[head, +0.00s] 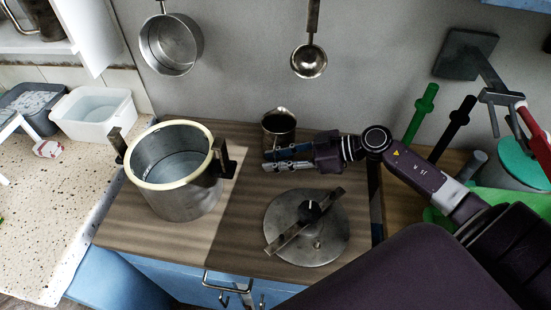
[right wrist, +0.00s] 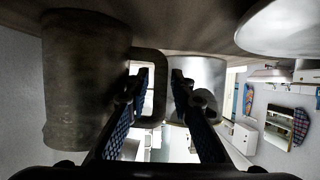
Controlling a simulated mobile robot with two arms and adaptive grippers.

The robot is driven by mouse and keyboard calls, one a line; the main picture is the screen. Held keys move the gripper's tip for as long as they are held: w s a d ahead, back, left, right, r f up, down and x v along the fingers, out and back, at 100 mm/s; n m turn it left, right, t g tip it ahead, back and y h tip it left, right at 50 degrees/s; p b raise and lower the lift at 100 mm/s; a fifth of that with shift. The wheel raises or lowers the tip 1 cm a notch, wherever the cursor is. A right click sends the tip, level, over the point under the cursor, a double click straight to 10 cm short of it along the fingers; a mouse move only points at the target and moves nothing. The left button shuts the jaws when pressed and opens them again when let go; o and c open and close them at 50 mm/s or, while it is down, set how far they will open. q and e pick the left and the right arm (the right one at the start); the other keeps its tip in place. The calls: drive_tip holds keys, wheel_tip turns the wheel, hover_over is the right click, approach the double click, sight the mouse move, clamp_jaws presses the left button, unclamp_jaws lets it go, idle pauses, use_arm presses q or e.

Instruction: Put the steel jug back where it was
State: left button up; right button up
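The steel jug (head: 279,124) is a small dark metal jug standing upright on the wooden worktop near the back wall. In the right wrist view the jug (right wrist: 85,80) fills the left side, with its squared handle (right wrist: 160,85) pointing toward the fingers. My right gripper (head: 268,160) is just in front of the jug in the head view. In the right wrist view its two fingers (right wrist: 158,85) stand apart, with the handle's outer bar seen between them. No finger is clearly pressed on it. My left gripper is not in view.
A large steel pot (head: 190,203) stands left of my gripper. A round metal lid (head: 320,252) lies in front of it. A saucepan (head: 172,45) and a ladle (head: 309,62) hang on the wall. A green and a black upright handle (head: 457,125) stand at right.

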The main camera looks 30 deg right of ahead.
drive_tip(key=shift+r, duration=0.1)
drive_tip(key=v, duration=1.2)
idle(0.4)
